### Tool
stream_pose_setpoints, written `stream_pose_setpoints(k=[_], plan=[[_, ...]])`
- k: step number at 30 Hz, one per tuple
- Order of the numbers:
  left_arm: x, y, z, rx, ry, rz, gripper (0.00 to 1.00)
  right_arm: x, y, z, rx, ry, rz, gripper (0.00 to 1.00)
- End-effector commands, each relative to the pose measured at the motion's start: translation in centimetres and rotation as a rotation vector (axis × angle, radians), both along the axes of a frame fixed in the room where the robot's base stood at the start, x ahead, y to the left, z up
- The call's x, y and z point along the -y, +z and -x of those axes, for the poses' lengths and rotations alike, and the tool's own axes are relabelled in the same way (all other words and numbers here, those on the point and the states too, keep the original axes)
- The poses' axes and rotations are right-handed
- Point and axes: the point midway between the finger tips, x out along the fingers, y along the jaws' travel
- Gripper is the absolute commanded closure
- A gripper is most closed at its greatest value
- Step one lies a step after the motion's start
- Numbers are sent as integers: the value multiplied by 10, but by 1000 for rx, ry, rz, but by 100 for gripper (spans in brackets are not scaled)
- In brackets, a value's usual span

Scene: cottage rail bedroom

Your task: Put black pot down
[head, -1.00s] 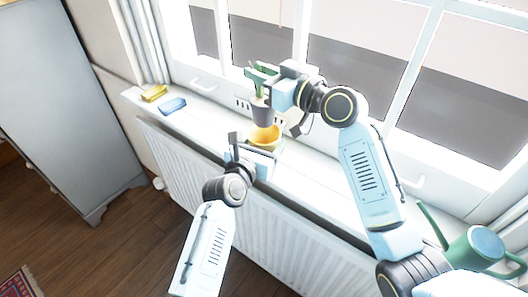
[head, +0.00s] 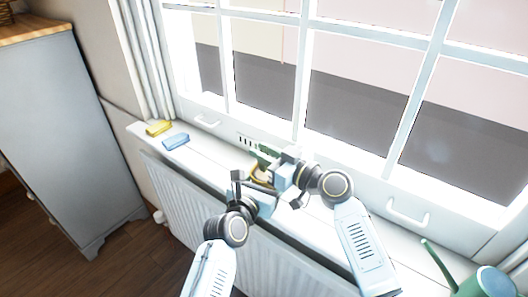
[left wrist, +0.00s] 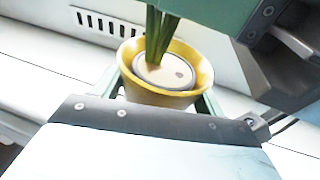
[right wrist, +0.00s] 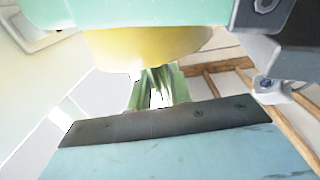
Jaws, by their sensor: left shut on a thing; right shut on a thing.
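The yellow pot (left wrist: 200,72) is held between my left gripper's (left wrist: 160,92) pale green fingers over the sill. It shows only in part in the head view (head: 260,173). The black pot's dark rim (left wrist: 190,75) sits inside the yellow pot's mouth, with a pale top and green stems (left wrist: 162,30) rising from it. Its lower body is hidden by the yellow pot. My right gripper (right wrist: 157,92) is shut around the plant's green stems (right wrist: 158,85), close beside the yellow pot. Both grippers hide much of the pots in the head view.
The white windowsill (head: 212,150) runs above a radiator (head: 190,195). A yellow block (head: 158,128) and a blue block (head: 176,142) lie at its left end. The window is close behind the pots.

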Motion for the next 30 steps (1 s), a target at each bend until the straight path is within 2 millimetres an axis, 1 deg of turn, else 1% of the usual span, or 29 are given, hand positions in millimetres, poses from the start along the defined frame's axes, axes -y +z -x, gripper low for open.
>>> stream_pose_setpoints(k=[5, 6, 10, 20, 23, 30], plan=[[0, 0, 0, 0, 0, 1, 55, 0, -2, 0, -1, 0, -1, 100], [0, 0, 0, 0, 0, 1, 55, 0, -3, 0, -1, 1, -1, 76], [0, 0, 0, 0, 0, 1, 55, 0, -2, 0, 0, 1, 0, 59], [0, 0, 0, 0, 0, 1, 55, 0, 1, 0, 1, 1, 0, 58], [0, 0, 0, 0, 0, 1, 55, 8, 0, 6, 0, -1, 1, 58], [0, 0, 0, 0, 0, 1, 55, 38, 0, 32, 0, 0, 3, 58]])
